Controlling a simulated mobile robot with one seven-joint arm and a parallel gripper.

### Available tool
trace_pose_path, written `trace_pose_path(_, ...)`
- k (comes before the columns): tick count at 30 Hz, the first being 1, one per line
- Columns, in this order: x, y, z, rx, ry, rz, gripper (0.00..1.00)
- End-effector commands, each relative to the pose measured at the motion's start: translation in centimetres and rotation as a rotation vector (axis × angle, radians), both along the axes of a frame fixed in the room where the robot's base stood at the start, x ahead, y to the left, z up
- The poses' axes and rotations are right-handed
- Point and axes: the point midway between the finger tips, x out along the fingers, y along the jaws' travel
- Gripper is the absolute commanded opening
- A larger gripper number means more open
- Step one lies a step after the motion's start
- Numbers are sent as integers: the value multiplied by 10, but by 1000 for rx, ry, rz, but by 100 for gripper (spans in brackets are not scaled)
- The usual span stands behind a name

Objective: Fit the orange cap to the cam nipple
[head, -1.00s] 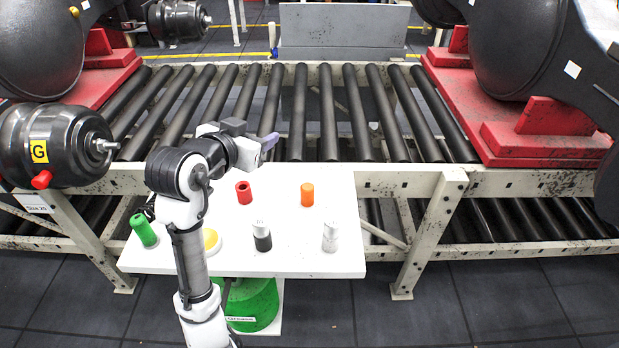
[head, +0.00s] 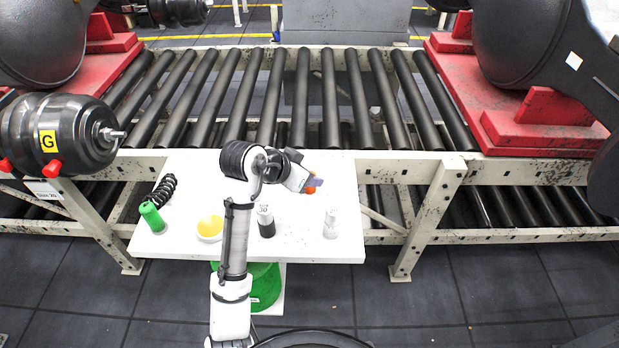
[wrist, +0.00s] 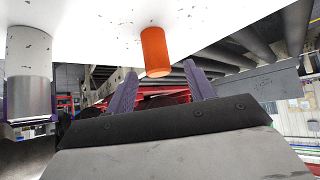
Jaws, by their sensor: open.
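The orange cap (head: 311,190) stands on the white table, partly hidden behind my gripper (head: 314,183) in the head view. In the wrist view the orange cap (wrist: 155,52) appears between the tips of my gripper's two purple fingers (wrist: 160,69). The fingers are apart, with visible gaps on both sides of the cap, and do not grip it. I cannot pick out the cam nipple with certainty. A black chamber marked G (head: 75,135) at the left has red caps (head: 55,167) on its lower side and a metal rod at its right end.
On the white table (head: 300,246) stand a white can (head: 332,223), a black-and-white bottle (head: 266,222), a yellow-topped dish (head: 210,228) and a green bottle (head: 151,216). A black coil (head: 160,191) lies at the left. The roller conveyor (head: 300,95) runs behind.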

Motion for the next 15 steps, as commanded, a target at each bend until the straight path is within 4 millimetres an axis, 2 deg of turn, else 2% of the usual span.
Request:
trace_pose_path(7, 16, -17, -27, -2, 4, 0, 54)
trace_pose_path(15, 21, -21, -35, 0, 1, 1, 54)
